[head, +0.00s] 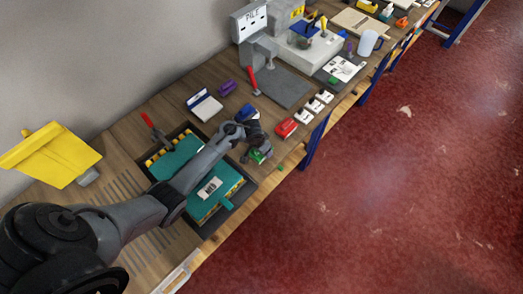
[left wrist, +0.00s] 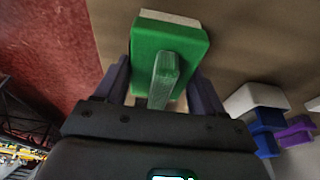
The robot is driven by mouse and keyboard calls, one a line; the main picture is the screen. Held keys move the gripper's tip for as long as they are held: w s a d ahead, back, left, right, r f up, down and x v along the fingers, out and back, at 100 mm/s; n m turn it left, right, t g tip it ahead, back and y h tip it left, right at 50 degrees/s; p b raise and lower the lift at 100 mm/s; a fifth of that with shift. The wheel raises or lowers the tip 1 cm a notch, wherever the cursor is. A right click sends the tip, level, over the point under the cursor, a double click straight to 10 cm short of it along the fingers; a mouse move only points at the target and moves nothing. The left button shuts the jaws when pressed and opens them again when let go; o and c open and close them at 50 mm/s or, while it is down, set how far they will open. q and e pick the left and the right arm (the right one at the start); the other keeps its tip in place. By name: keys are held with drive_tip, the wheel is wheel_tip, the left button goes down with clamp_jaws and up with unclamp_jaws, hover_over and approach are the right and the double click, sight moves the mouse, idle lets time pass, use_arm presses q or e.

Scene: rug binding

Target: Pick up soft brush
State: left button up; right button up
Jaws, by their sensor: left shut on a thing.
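The soft brush looks like a green block (left wrist: 185,45) with a pale cream layer along its far edge and a greenish handle toward me in the left wrist view. My left gripper (left wrist: 160,88) has its two dark fingers on either side of it and is shut on it. In the head view, a little of the brush's green (head: 257,156) shows under my left gripper (head: 254,149), near the bench's front edge. The hand hides most of it there, and I cannot tell whether it touches the bench. My right gripper is not in view.
A dark tray (head: 246,194) with teal-covered pieces lies beside the arm. A blue-and-white item (head: 205,103), a purple item (head: 228,87), a red-handled tool (head: 255,85) and a red item (head: 286,127) lie nearby. The bench's front edge is close; red floor (head: 400,190) lies beyond.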

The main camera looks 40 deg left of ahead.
use_arm(q)
drive_tip(key=shift+r, duration=0.8)
wheel_tip(320, 180, up, 3)
drive_tip(key=shift+f+p, duration=0.1)
drive_tip(key=shift+p, duration=0.55)
drive_tip(key=d+r, duration=0.2)
drive_tip(key=d, duration=0.2)
drive_tip(key=d+r, duration=0.2)
drive_tip(key=d, duration=0.1)
drive_tip(key=s+d+r, duration=0.1)
drive_tip(key=d+r, duration=0.1)
drive_tip(key=d, duration=0.2)
drive_tip(key=shift+d+r, duration=0.3)
drive_tip(key=shift+d, duration=0.05)
